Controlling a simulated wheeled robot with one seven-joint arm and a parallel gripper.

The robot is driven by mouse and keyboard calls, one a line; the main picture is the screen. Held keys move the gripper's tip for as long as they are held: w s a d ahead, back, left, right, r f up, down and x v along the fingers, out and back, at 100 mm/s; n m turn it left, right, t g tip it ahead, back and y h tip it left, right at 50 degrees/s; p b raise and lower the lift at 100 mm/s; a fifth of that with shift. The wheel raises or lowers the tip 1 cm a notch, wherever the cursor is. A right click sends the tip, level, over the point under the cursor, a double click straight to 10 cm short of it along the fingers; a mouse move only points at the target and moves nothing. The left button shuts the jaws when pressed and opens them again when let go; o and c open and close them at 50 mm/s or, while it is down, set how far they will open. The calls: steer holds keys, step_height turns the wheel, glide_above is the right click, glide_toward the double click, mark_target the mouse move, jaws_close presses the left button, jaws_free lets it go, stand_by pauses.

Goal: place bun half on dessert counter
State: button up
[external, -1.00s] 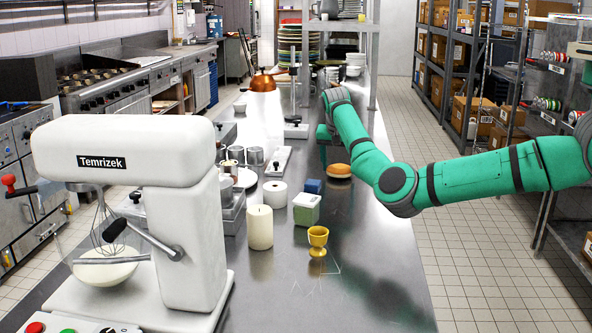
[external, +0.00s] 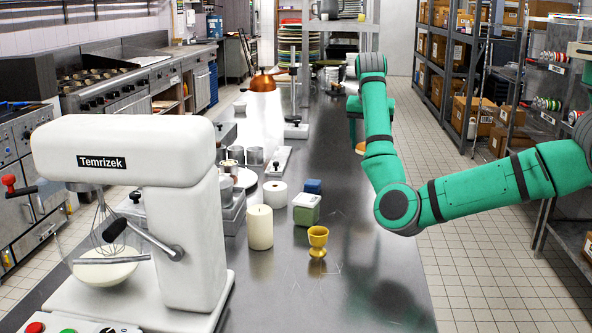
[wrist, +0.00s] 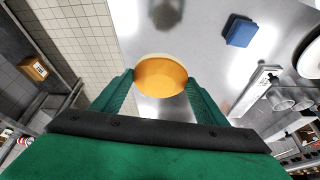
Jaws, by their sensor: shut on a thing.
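The bun half (wrist: 160,77), round and golden orange, sits between the two green fingers of my gripper (wrist: 160,85) in the wrist view. My gripper is shut on it, one finger at each side. In the external view only a small orange edge of the bun half (external: 360,148) shows below my gripper (external: 356,140), behind the arm. It is held over the right side of the long steel counter (external: 310,290). Its height above the counter is hard to tell. No label marks which part is the dessert counter.
A white mixer (external: 150,200) fills the front left. The counter's right strip is clear.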

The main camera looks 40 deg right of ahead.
steer(key=shift+s+r, duration=0.15)
steer(key=shift+s, duration=0.2)
steer(key=s+a+r+n+t+y, duration=0.15)
steer(key=s+a+n, duration=0.4)
steer(key=a, duration=0.75)
steer(key=s+a+r+n+y, duration=0.15)
steer(key=s+a+n, duration=0.4)
steer(key=a, duration=0.75)
steer(key=s+a+f+n+y, duration=0.1)
steer(key=s+a+n, duration=0.2)
steer(key=s, duration=0.5)
steer(key=s+a+n+y, duration=0.1)
steer(key=s+a+n, duration=0.2)
steer(key=s, duration=0.6)
steer(key=s+a+f+n+g+y, duration=0.1)
steer(key=s+a+n+y, duration=0.1)
steer(key=s+a, duration=0.5)
steer(key=shift+s+f+n, duration=0.35)
steer(key=shift+s+n, duration=0.05)
steer(key=shift+s, duration=0.7)
